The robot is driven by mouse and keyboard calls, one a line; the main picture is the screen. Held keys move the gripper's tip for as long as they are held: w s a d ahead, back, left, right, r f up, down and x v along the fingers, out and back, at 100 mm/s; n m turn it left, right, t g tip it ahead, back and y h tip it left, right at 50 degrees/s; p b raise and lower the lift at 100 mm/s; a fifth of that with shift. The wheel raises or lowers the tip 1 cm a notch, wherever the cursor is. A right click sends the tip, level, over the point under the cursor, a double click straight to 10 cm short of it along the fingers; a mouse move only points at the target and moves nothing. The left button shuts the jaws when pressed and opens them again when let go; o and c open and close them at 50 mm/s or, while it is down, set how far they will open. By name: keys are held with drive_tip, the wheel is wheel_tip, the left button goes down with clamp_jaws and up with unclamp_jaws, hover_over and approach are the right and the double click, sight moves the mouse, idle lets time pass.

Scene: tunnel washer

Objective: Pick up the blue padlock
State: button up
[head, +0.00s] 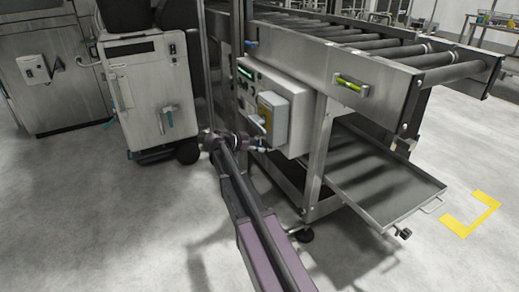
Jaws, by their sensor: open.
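I cannot make out a blue padlock for certain. A small blue piece (250,44) shows at the upper left end of the roller conveyor's frame, too small to identify. My arm reaches up from the bottom of the head view, and my gripper (262,147) is at its far end, just in front of the lower part of the control box (294,118). It is small in view and appears open, with nothing seen between its fingers. A grey switch housing (272,115) with yellow behind it is on the box front, just above my gripper.
The roller conveyor (375,82) stands at right, with a metal tray (385,185) low beneath it. A grey wheeled cabinet (150,92) stands left of my arm. A yellow floor mark (470,214) is at right. Open floor lies at lower left.

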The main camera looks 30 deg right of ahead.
drive_tip(key=shift+d, duration=0.15)
idle(0.4)
drive_tip(key=c, duration=1.3)
drive_tip(key=shift+r, duration=0.15)
drive_tip(key=shift+r+p, duration=0.8)
drive_tip(key=shift+p, duration=0.2)
drive_tip(key=a, duration=1.8)
drive_tip(key=shift+s+f, duration=0.25)
drive_tip(key=shift+s, duration=0.15)
